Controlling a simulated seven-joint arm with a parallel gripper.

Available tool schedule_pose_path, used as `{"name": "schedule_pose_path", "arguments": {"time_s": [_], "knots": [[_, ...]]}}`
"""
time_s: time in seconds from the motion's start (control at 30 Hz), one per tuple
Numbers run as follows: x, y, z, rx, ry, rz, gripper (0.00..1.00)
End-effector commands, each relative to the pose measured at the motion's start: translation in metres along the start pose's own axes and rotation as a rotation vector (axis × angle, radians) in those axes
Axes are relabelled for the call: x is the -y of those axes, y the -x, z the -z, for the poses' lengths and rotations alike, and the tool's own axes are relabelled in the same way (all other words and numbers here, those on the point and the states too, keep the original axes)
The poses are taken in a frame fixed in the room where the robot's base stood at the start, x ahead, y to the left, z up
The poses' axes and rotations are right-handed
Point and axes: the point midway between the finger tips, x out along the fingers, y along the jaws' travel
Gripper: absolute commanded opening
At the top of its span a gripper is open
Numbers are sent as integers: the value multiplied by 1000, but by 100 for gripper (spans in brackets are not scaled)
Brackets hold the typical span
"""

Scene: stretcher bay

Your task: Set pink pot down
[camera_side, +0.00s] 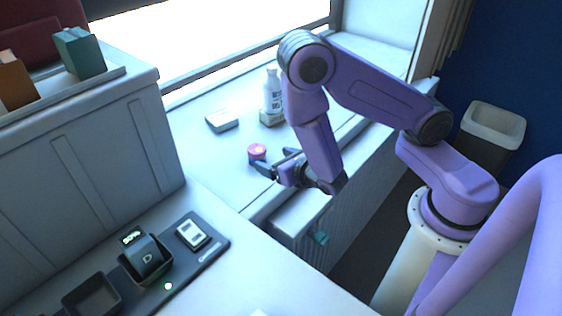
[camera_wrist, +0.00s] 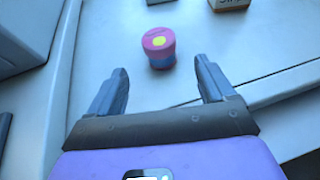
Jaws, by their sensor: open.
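The pink pot (camera_side: 257,152) stands upright on the pale sill-like surface below the window. In the wrist view the pink pot (camera_wrist: 159,47) has a pink lid with a yellow spot and a blue lower part. My gripper (camera_side: 276,163) is open and empty, low beside the pot. In the wrist view my gripper (camera_wrist: 160,82) has its two fingers spread wide, with the pot beyond the fingertips, between their lines and apart from both.
A white bottle (camera_side: 272,90) stands behind the pot on a small block (camera_side: 271,118). A flat white box (camera_side: 222,121) lies to its left. A dark tray (camera_side: 208,262) with a charger-like device sits on the front counter. A bin (camera_side: 490,130) stands at right. Surface around the pot is clear.

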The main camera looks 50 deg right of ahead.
Motion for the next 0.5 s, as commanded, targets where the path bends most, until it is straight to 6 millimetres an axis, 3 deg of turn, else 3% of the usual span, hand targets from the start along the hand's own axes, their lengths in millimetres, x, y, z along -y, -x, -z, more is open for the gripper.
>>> {"name": "schedule_pose_path", "arguments": {"time_s": [0.5], "knots": [[1,20,0,-1,0,0,83]]}}
